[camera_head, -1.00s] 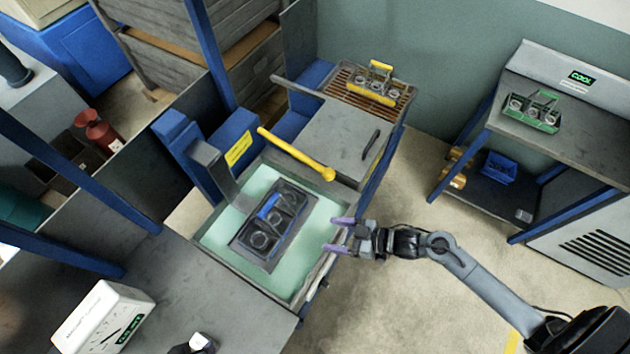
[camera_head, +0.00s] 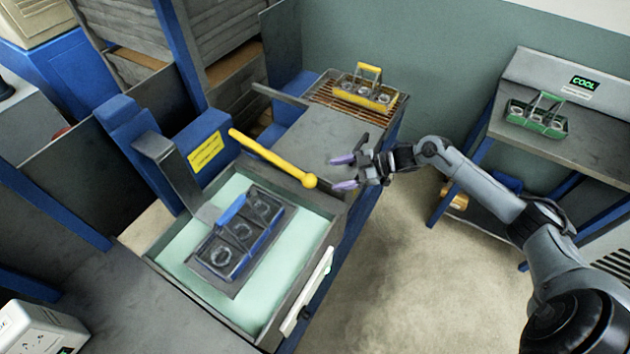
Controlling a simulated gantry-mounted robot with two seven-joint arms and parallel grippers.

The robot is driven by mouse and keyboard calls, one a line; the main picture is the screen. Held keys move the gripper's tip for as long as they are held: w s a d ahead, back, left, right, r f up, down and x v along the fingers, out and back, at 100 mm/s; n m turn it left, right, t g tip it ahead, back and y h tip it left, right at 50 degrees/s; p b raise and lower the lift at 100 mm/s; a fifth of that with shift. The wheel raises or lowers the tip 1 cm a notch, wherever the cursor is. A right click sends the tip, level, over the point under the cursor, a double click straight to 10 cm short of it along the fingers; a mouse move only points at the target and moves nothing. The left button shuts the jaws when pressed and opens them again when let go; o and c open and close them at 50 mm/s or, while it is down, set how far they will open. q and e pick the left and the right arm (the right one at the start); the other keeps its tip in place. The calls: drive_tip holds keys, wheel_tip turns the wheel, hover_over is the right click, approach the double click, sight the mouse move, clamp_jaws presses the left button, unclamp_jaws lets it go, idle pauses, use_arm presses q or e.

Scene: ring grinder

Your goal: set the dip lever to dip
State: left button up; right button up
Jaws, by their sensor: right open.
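The dip lever is a yellow bar (camera_head: 268,156) with a round knob (camera_head: 310,181) at its right end. It slants down to the right across the back edge of the dip tank (camera_head: 172,247). My right gripper (camera_head: 343,173) is open and empty, with its purple-tipped fingers pointing left. It appears just right of the knob, and a small gap shows between them. A dark basket with a blue handle (camera_head: 232,209) holds ring-shaped parts on a platform over the pale green liquid. My left gripper is not in view.
A grey lid (camera_head: 330,130) lies behind the lever. A yellow-handled basket (camera_head: 366,94) stands on a grate at the back. A green basket (camera_head: 537,116) sits on the bench marked COOL at right. A white box (camera_head: 38,328) is at lower left.

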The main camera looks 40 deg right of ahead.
sight(315, 178)
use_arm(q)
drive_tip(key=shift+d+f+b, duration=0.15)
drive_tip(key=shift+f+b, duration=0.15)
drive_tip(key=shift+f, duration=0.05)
use_arm(e)
drive_tip(key=x, duration=0.8)
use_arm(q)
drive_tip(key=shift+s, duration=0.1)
